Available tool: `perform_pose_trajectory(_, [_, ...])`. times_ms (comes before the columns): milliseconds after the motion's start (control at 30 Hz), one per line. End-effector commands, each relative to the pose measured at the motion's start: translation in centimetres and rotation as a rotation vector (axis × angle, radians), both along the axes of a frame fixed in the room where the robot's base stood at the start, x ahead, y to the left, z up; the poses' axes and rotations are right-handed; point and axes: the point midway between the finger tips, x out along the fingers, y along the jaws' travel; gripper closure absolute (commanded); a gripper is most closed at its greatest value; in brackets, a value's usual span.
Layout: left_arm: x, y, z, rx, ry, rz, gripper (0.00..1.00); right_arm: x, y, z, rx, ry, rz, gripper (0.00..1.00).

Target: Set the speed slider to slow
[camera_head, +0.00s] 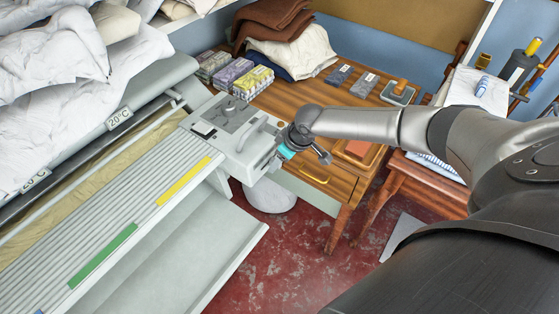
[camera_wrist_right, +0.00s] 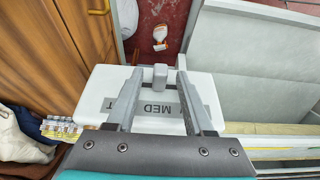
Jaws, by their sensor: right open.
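The speed slider's grey knob (camera_wrist_right: 160,74) shows in the right wrist view at the edge of a white panel (camera_wrist_right: 95,82). The panel's "MED" label (camera_wrist_right: 153,108) is readable just below the knob; the labels on both sides are partly covered by my fingers. My right gripper (camera_wrist_right: 159,76) is open, with one finger on each side of the knob and gaps visible between. In the head view my right gripper (camera_head: 272,164) is at the side of the ironer's grey control box (camera_head: 232,130), and hides the slider there. My left gripper is not in view.
The ironer's slatted feed table (camera_head: 130,215) spreads to the left. A wooden table (camera_head: 330,105) behind holds several patterned boxes (camera_head: 230,75) and folded cloth (camera_head: 295,52). A wooden chair (camera_head: 425,180) stands at the right. Red floor (camera_head: 285,250) is open in front.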

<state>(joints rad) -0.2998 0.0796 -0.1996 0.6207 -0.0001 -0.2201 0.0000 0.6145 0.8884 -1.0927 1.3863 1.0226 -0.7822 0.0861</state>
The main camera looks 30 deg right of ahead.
Motion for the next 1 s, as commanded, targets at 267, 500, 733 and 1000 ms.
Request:
perform_pose_trajectory(267, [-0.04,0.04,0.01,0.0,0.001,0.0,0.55,0.03,0.01,0.02,0.0,-0.001,0.0,0.53])
perform_pose_trajectory(500, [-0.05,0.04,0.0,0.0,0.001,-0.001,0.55,0.02,0.0,0.03,0.0,0.0,0.0,0.8])
perform_pose_trajectory(733, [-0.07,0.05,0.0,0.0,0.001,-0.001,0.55,0.01,-0.01,0.03,0.0,0.0,0.0,1.0])
perform_pose_trajectory(1000, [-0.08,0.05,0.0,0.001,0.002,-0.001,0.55,0.01,-0.02,0.03,0.0,0.0,0.0,1.0])
